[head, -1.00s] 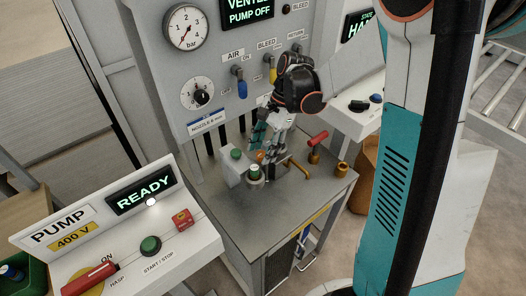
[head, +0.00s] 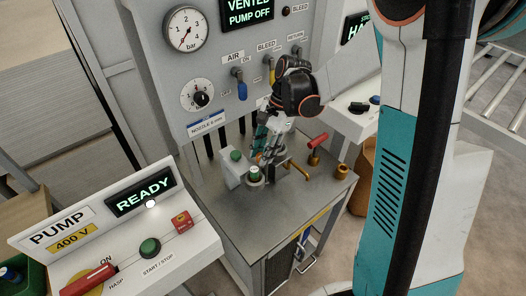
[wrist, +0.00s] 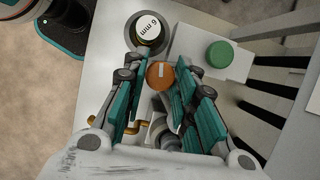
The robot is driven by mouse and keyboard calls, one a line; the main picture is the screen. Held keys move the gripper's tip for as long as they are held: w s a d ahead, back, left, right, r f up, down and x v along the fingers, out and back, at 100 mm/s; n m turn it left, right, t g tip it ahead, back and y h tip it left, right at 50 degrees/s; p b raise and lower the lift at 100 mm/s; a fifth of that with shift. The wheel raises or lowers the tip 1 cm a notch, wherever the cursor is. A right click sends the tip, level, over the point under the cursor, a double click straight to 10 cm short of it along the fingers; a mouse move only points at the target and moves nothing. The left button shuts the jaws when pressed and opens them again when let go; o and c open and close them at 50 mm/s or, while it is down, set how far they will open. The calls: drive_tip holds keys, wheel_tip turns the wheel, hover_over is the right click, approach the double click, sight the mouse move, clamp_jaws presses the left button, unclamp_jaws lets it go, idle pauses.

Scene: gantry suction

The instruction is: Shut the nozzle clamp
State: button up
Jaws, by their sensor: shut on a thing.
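My gripper (head: 264,150) reaches down to the steel bench top. In the wrist view its teal fingers stand either side of a round orange knob (wrist: 160,74) with a pale line on it. They are shut on this knob, which appears to belong to the nozzle clamp; their exact contact is hard to see. Just beyond the fingertips is the nozzle (wrist: 148,28), with a white top reading 6 mm and a dark ring around it. The nozzle shows green-sided in the head view (head: 254,173). The clamp's other parts are mostly hidden by my fingers.
A white box with a green button (head: 236,155) stands close left of the nozzle. A red-handled valve (head: 317,139) and brass pipework are to the right. The gauge panel (head: 215,70) rises behind. The bench front (head: 250,215) is clear.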

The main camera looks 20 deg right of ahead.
drive_tip(key=n+g, duration=0.1)
drive_tip(key=n, duration=0.2)
drive_tip(key=n+g+h+b, duration=0.1)
drive_tip(key=n, duration=0.2)
drive_tip(key=shift+w+a, duration=0.1)
drive_tip(key=shift+w, duration=0.1)
drive_tip(key=n+h, duration=0.1)
drive_tip(key=n, duration=0.2)
drive_tip(key=n+g+h, duration=0.1)
drive_tip(key=n, duration=0.2)
drive_tip(key=shift+w+a+h, duration=0.1)
drive_tip(key=shift+a+h, duration=0.05)
drive_tip(key=shift+h, duration=0.15)
drive_tip(key=shift+n, duration=0.4)
drive_tip(key=o, duration=1.1)
drive_tip(key=shift+c, duration=0.2)
drive_tip(key=shift+r, duration=0.15)
drive_tip(key=v, duration=0.7)
drive_tip(key=shift+w+r, duration=0.1)
